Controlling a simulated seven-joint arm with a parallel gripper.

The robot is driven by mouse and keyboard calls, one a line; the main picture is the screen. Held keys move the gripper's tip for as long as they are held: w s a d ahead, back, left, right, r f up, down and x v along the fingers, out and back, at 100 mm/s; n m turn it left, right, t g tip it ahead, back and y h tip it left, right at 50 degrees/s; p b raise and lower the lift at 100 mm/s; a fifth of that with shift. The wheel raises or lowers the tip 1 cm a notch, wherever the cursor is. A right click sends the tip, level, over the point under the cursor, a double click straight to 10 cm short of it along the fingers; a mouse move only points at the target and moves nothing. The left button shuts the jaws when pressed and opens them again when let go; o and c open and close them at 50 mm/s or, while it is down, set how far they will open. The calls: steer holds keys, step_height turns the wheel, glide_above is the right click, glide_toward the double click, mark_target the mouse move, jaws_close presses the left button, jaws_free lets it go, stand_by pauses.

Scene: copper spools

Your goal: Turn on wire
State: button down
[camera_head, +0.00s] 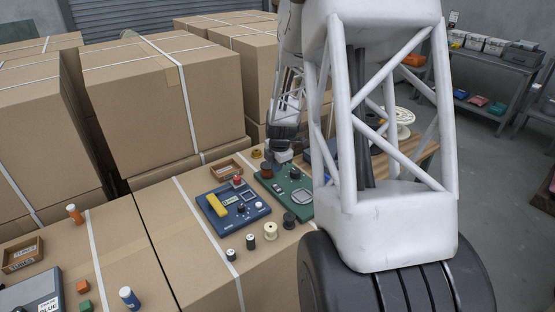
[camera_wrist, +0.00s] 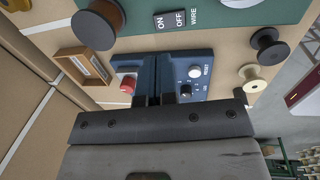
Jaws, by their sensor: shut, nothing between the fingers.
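A black ON/OFF switch (camera_wrist: 170,20) beside the word WIRE sits on a green board (camera_wrist: 225,14), at the top of the wrist view. Its rocker position cannot be told. In the head view the green board (camera_head: 296,208) lies on a cardboard box, partly hidden by my arm; the switch is not clear there. A copper spool (camera_wrist: 98,24) stands left of the switch in the wrist view. My gripper (camera_wrist: 160,78) is shut and empty. Its fingers appear over the blue panel in the wrist view, below the switch and apart from it.
A blue panel (camera_head: 248,220) with a yellow block, a red button and knobs lies beside the green board. Small spools (camera_head: 270,231) stand in front of it. A wooden tray (camera_head: 226,169) lies behind. Tall cardboard boxes (camera_head: 165,95) stand at the back left.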

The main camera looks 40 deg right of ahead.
mark_target(275, 185)
steer(key=shift+w+f, duration=0.2)
steer(key=shift+f, duration=1.1)
steer(key=shift+w+f, duration=0.15)
steer(key=shift+f, duration=1.2)
steer(key=shift+w+f, duration=0.2)
steer(key=shift+f, duration=1.1)
steer(key=shift+f, duration=0.1)
